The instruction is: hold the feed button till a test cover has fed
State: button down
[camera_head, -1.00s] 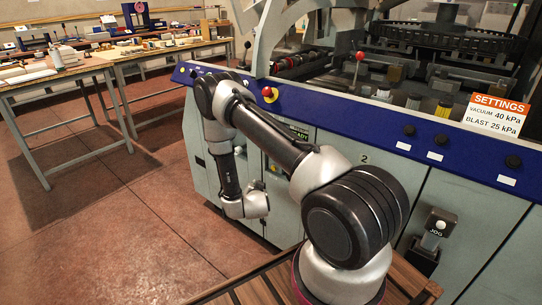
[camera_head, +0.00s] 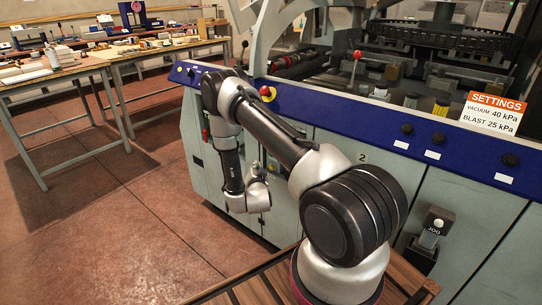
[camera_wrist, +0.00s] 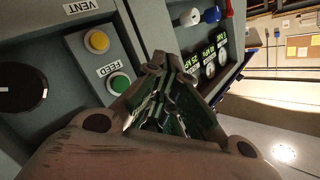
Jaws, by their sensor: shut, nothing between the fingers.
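A green button (camera_wrist: 118,83) sits on a grey raised panel in the wrist view, with a white FEED label (camera_wrist: 109,69) close above it. A yellow button (camera_wrist: 96,41) is farther up the same panel, below a VENT label (camera_wrist: 83,7). My gripper (camera_wrist: 156,66) is shut and empty. In the wrist view its fingertips appear to the right of the green button, apart from it in the picture; the depth between them is unclear. In the head view my wrist is low in front of the machine's cabinet, and the gripper's fingers cannot be made out. No test cover can be made out.
A dark round knob (camera_wrist: 22,87) is left of the buttons. In the head view are a JOG box (camera_head: 436,227), a red emergency knob (camera_head: 267,92), a SETTINGS card (camera_head: 493,112) and workbenches at left. Floor between is clear.

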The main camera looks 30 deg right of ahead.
jog(key=w+d, duration=0.2)
jog(key=d, duration=0.4)
jog(key=shift+w+d, duration=0.1)
jog(key=shift+d, duration=0.05)
dwell(1.3)
jog(key=shift+w+d, duration=0.1)
jog(key=shift+d, duration=0.15)
jog(key=shift+w+d, duration=0.2)
jog(key=shift+d, duration=0.25)
dwell(1.7)
jog(key=shift+a, duration=0.15)
dwell(0.5)
jog(key=shift+s+a, duration=0.35)
jog(key=shift+a, duration=0.35)
jog(key=shift+s+a, duration=0.3)
jog(key=shift+a, duration=0.45)
jog(key=shift+s+a, duration=0.25)
jog(key=shift+a, duration=0.55)
jog(key=shift+s+a, duration=0.3)
jog(key=shift+a, duration=0.45)
